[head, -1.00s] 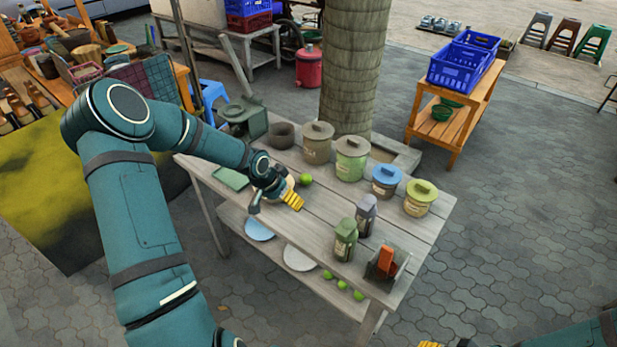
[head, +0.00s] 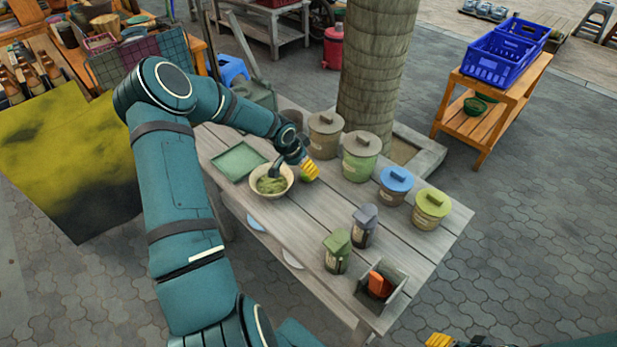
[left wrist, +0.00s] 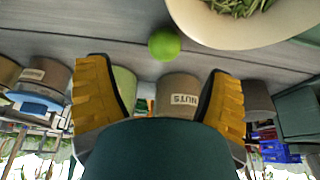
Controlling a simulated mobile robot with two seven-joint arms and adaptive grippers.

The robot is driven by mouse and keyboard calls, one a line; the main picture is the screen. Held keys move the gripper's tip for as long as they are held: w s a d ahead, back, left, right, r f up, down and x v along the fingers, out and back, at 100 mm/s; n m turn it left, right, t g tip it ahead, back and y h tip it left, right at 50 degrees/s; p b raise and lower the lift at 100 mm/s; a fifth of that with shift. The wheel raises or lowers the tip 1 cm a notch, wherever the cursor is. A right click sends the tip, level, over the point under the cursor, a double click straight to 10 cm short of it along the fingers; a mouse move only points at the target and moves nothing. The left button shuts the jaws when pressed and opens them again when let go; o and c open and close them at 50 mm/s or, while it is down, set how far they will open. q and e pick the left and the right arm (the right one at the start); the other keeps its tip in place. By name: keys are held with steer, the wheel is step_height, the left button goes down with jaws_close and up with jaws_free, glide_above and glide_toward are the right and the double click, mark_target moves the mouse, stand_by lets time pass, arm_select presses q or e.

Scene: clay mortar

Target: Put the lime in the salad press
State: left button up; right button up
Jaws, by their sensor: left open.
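The green lime (left wrist: 164,43) lies on the tabletop in the left wrist view, ahead of and between my fingers. In the head view the lime (head: 307,180) is mostly hidden by a yellow finger. My left gripper (head: 293,170) is open and empty, with its yellow-padded fingers (left wrist: 160,95) spread wide. A dark clay pot (head: 291,118), partly behind my arm, stands at the back; it may be the salad press. A cream bowl (head: 262,190) of shredded greens is beside my gripper. My right gripper (head: 441,341) barely shows at the bottom edge.
A green tray (head: 238,161) lies left of the bowl. Lidded canisters (head: 360,160) stand along the back of the wooden table.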

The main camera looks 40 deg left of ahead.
arm_select(q)
steer(key=x, duration=0.5)
steer(key=b+x, duration=0.1)
steer(key=x, duration=0.1)
steer(key=shift+w+a+f, duration=0.1)
steer(key=shift+w+a, duration=0.15)
steer(key=shift+a, duration=0.05)
steer(key=c, duration=1.3)
steer(key=shift+c, duration=0.3)
